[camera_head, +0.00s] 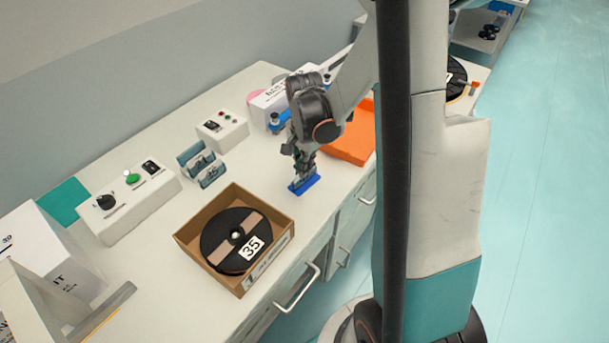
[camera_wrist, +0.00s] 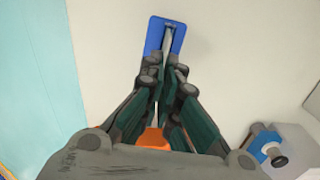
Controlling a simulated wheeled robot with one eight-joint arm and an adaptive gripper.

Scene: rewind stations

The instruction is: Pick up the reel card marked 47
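My gripper (camera_head: 303,172) points down right above a small blue stand (camera_head: 305,185) on the bench. In the wrist view the stand (camera_wrist: 154,36) is a blue plate with a slot. A thin pale card (camera_wrist: 168,38) stands upright in it, seen edge-on. My fingers (camera_wrist: 166,75) come together on either side of this card and look shut on it. No number on it can be read from here, and the head view hides it behind the fingers. A black reel marked 35 (camera_head: 232,240) lies in a brown box.
The open brown box (camera_head: 188,246) stands nearer the bench's front. Control boxes (camera_head: 133,200) and a teal cradle (camera_head: 201,165) line the back. An orange tray (camera_head: 355,140) lies just beyond my gripper. The bench around the blue stand is clear.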

